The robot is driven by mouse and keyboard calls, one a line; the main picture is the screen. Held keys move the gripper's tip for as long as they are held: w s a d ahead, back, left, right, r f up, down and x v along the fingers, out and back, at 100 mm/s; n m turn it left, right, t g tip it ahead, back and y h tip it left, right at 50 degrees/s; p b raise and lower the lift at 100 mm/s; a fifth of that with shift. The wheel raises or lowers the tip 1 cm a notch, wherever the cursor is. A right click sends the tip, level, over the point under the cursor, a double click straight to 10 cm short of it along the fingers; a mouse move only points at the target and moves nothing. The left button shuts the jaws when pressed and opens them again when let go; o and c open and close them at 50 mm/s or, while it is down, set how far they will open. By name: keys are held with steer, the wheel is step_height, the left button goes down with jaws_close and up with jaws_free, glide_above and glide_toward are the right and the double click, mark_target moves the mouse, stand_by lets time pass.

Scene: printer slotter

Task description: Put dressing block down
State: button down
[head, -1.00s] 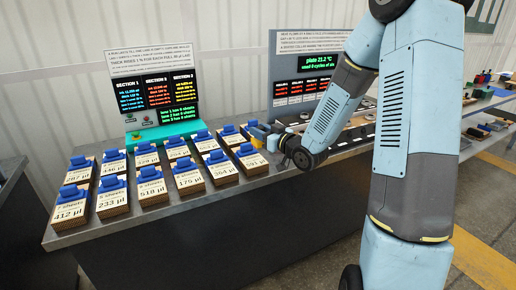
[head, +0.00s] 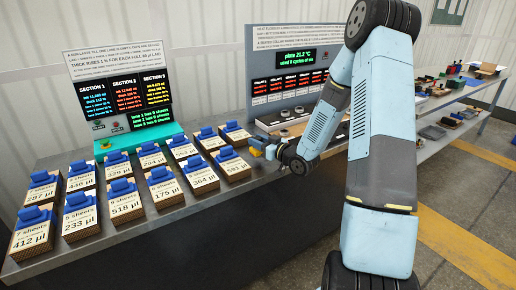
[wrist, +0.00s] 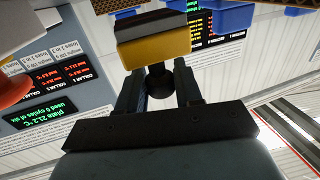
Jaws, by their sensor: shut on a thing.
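My gripper (head: 269,151) is at the front edge of the bench, just right of the nearest stacks of sheets. It is shut on the dressing block, which shows as a small yellow piece (head: 257,149) in the head view. In the wrist view the dressing block (wrist: 154,46) is yellow with a dark grey layer, and a dark round knob lies between the two fingers (wrist: 158,88). The block appears held above the bench top; any contact beneath it is hidden.
Several paper stacks with blue clips (head: 162,188) fill the bench on the left. A teal unit with a dark screen (head: 123,105) and a grey panel with a green readout (head: 282,56) stand behind. Round fittings (head: 284,113) lie right of the stacks. Another bench (head: 455,92) stands far right.

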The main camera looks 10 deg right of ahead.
step_height(320, 180, down, 3)
steer(key=shift+w+d+f, duration=0.1)
steer(key=shift+w, duration=0.05)
steer(key=shift+a, duration=0.2)
steer(key=shift+a+f, duration=0.1)
steer(key=c, duration=0.8)
jaws_free()
steer(key=shift+o, duration=0.2)
